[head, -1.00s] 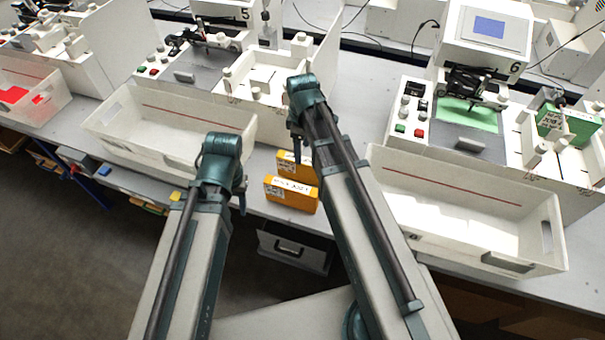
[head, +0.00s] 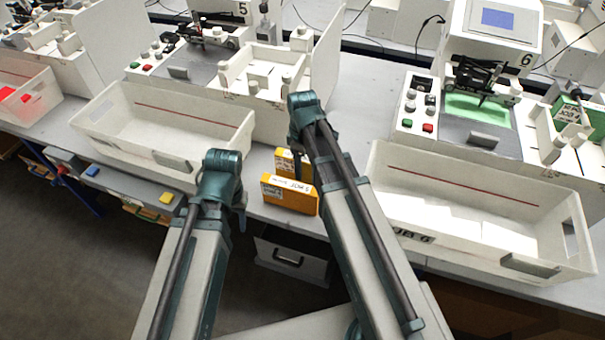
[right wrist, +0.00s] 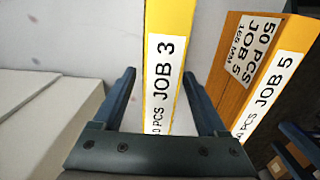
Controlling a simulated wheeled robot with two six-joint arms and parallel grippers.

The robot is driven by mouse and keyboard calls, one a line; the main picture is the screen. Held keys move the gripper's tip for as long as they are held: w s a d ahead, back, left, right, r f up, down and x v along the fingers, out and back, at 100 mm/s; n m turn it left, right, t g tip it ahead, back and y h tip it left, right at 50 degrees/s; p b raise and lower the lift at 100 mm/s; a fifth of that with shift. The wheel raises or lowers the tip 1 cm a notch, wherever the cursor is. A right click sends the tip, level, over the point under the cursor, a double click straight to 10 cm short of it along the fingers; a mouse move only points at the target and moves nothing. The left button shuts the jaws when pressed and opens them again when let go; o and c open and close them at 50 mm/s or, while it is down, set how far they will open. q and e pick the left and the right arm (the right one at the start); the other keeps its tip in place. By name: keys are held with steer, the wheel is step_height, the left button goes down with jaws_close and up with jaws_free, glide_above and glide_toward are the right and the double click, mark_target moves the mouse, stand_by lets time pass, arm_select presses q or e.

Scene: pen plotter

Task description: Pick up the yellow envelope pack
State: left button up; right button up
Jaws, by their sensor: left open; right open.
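The yellow envelope pack (head: 282,161), labelled JOB 3 in the right wrist view (right wrist: 156,85), stands on the bench behind an orange pack (head: 288,195). My right gripper (right wrist: 158,75) is open, with a finger to either side of the yellow pack in its wrist view. I cannot tell whether the fingers touch it or how high they are above it. In the head view my right arm hides the yellow pack's right part. My left gripper (head: 241,200) is open and empty, left of the orange pack, by the bench's front edge.
The orange pack, marked JOB 5 in the right wrist view (right wrist: 262,75), is close beside the yellow one. White bins stand to the left (head: 110,103) and right (head: 400,200). Plotters 5 (head: 185,78) and 6 (head: 480,140) stand behind. A drawer (head: 290,255) hangs below the bench.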

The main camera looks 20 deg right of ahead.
steer(key=shift+f+b, duration=0.4)
steer(key=shift+f, duration=0.45)
steer(key=shift+r, duration=0.1)
jaws_close()
